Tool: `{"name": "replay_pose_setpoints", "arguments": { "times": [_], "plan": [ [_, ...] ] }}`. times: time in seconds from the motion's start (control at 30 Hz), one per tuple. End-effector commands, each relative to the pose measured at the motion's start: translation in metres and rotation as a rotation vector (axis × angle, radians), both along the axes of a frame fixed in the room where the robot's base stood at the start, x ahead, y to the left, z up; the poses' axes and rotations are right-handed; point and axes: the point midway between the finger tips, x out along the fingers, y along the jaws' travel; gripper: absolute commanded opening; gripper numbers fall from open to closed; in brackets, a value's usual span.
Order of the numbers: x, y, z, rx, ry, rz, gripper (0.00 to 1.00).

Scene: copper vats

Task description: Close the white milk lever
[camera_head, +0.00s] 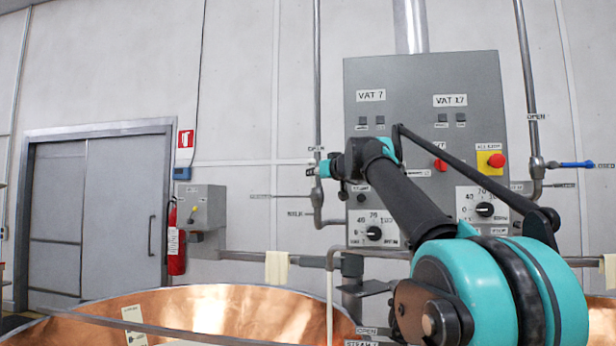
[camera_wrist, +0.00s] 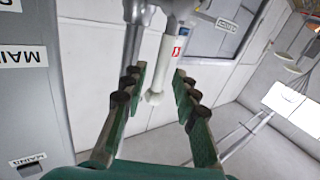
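My gripper (camera_wrist: 160,78) is open, with a visible gap on each side of the lever. In the head view, my gripper (camera_head: 320,169) is at the left pipe's valve, near the OPEN label and above the MILK label (camera_head: 295,213). The lever is not clearly visible there; my gripper and arm may hide it.
The grey control panel (camera_head: 415,95) stands behind my arm. A blue lever (camera_head: 577,164) sits on the right pipe, pointing toward a CLOSED label. Copper vats (camera_head: 210,308) lie below. A grey box (camera_head: 203,207) and a red extinguisher (camera_head: 176,245) are on the left wall.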

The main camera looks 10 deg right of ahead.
Motion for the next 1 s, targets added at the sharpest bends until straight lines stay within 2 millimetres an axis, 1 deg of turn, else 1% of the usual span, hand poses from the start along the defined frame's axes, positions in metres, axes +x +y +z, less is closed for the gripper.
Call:
{"name": "replay_pose_setpoints", "arguments": {
  "times": [0.03,0.2,0.4,0.57,0.83,0.87,1.0],
  "plan": [
    [0.010,0.003,0.000,0.000,0.000,0.001,0.29],
    [0.038,0.011,0.000,0.000,0.000,0.001,0.29],
    [0.060,0.017,0.000,0.000,0.000,-0.001,0.29],
    [0.068,0.019,0.000,0.000,0.000,-0.001,0.29],
    [0.069,0.019,0.000,0.000,0.000,-0.001,0.29],
    [0.069,0.019,0.000,0.000,0.000,-0.001,0.28],
    [0.069,0.019,0.000,0.000,0.000,-0.001,0.10]
  ]
}}
